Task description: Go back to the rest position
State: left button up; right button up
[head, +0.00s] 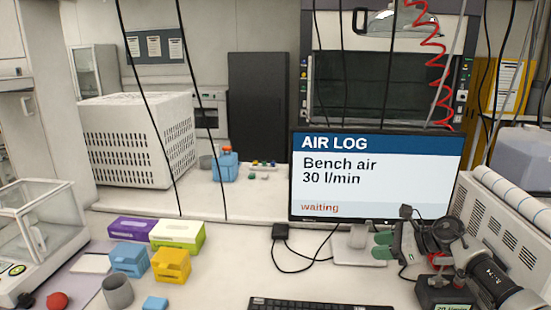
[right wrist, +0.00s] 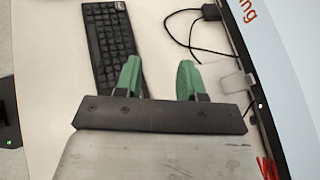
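My right gripper (head: 383,245) has green fingertips and hangs over the bench in front of the monitor's foot, its arm coming in from the right. In the right wrist view the two green fingers (right wrist: 158,80) stand apart with nothing between them, so it is open and empty. Its fingers point toward the bench top and keyboard. My left gripper is not in either view.
The monitor (head: 375,175) reads "AIR LOG, Bench air 30 l/min, waiting". A black keyboard (head: 305,304) lies at the front. Colored boxes (head: 178,234), a grey cup (head: 117,291) and a balance (head: 35,230) stand left. A white unit (head: 500,225) is right.

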jog(key=s+a+f+m+t, duration=0.1)
jog(key=s+a+m+t, duration=0.2)
jog(key=a+m+t, duration=0.45)
jog(key=s+a+f+m+t, duration=0.2)
jog(key=s+a+m+t, duration=0.15)
jog(key=m, duration=0.75)
jog(key=s+d+f+m+g+h, duration=0.2)
jog(key=s+f+m+h, duration=0.35)
jog(key=s+m, duration=0.4)
jog(key=s+d+f+m+g+h, duration=0.25)
jog(key=s+f+m+h, duration=0.3)
jog(key=m, duration=0.65)
jog(key=s+f+m+g, duration=0.3)
jog(key=s+m+g, duration=0.6)
jog(key=s, duration=1.4)
notch_tip(320, 180, down, 33)
jog(key=n+g+b, duration=0.1)
jog(key=g+b, duration=0.1)
jog(key=b, duration=0.4)
jog(key=s+d+f+b, duration=0.3)
jog(key=s+f+b, duration=0.1)
jog(key=s+f, duration=1.2)
notch_tip(320, 180, down, 3)
jog(key=shift+f+g, duration=0.2)
jog(key=shift+g, duration=0.25)
